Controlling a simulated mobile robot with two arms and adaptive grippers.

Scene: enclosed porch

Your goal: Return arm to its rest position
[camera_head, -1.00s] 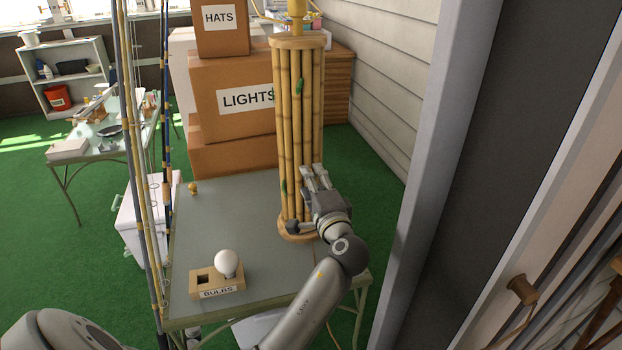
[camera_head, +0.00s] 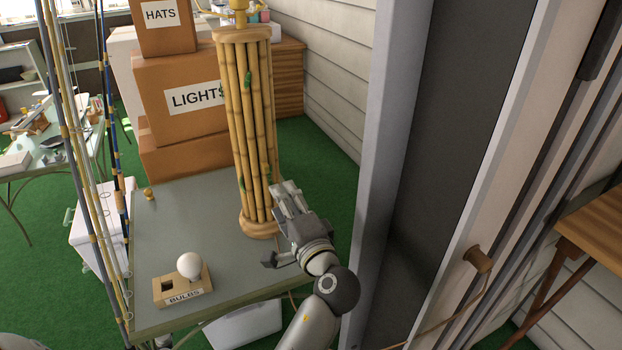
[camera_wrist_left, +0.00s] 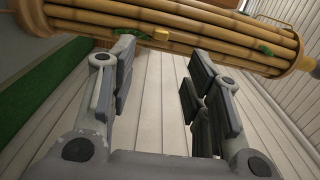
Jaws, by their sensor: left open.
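My left gripper (camera_head: 274,226) is open and empty, just right of the base of a bamboo pole lamp (camera_head: 252,135) at the table's right edge. The left wrist view shows the two fingers (camera_wrist_left: 162,65) spread apart with nothing between them. The bamboo lamp (camera_wrist_left: 190,30) crosses the top of that view, beyond the fingertips. I cannot tell whether a finger touches it. My right gripper is not in view.
The grey-green table (camera_head: 185,225) bears a wooden BULBS holder (camera_head: 181,293) with a white bulb (camera_head: 189,266). Fishing rods (camera_head: 75,150) stand at its left. Cardboard boxes (camera_head: 183,75) are stacked behind. A door frame (camera_head: 385,130) rises close on the right.

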